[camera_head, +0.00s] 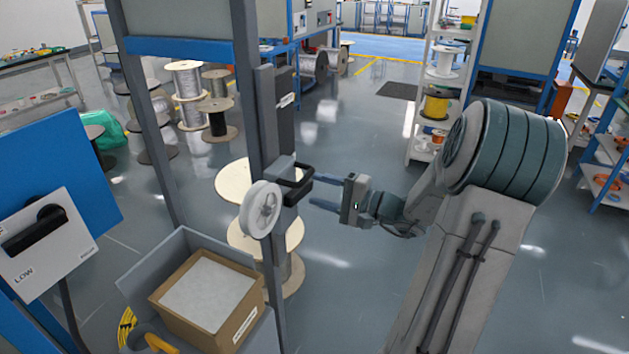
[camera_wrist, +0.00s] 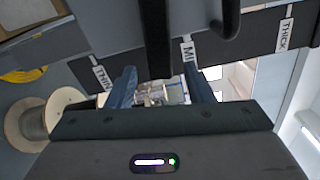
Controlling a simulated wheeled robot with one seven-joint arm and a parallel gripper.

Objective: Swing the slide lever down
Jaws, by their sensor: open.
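The slide lever is a black looped handle (camera_head: 297,182) on a grey carriage block beside a white pulley wheel (camera_head: 261,209), on a dark upright rail (camera_head: 268,120). In the wrist view a black curved handle part (camera_wrist: 229,20) shows at the top. A dark bar (camera_wrist: 156,40) extends between the finger lines there; I cannot tell if it belongs to the lever. My gripper (camera_head: 318,191) is open, its two blue fingers pointing left toward the handle, close to its right side. The fingers (camera_wrist: 162,86) also show apart in the wrist view. I see no clear grip on the handle.
Rail labels read THIN (camera_wrist: 102,76), MI, partly hidden (camera_wrist: 189,52), and THICK (camera_wrist: 286,36). A carton (camera_head: 208,297) sits in a grey tray below the pulley. A switch box marked LOW (camera_head: 45,243) stands left. Cable spools stand behind the rail.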

